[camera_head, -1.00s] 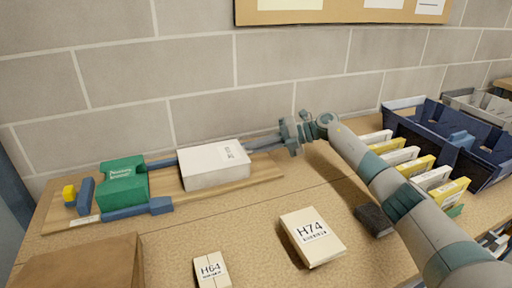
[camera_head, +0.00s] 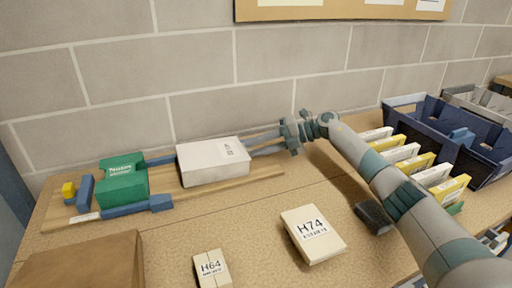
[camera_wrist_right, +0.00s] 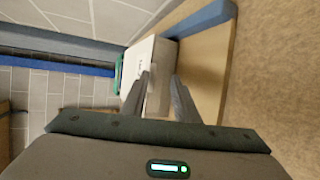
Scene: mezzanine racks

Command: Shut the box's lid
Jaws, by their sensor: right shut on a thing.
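A white box (camera_head: 212,165) with a small printed label lies on a wooden board (camera_head: 235,182) against the wall. Its top looks flat, and I cannot make out a separate lid or its seam. My right gripper (camera_head: 251,145) reaches in from the right, its fingers at the box's right end. In the right wrist view my right gripper (camera_wrist_right: 161,78) has one finger on each side of the near end of the white box (camera_wrist_right: 152,62). A green block-like holder (camera_head: 124,183) with printed writing stands left of the box. My left gripper is out of view.
Blue bars (camera_head: 138,208) and a yellow piece (camera_head: 69,190) sit at the board's left. Cartons marked H74 (camera_head: 313,235) and H64 (camera_head: 211,268), a brown box (camera_head: 85,268) and a dark block (camera_head: 373,217) lie in front. Blue bins (camera_head: 470,130) stand right.

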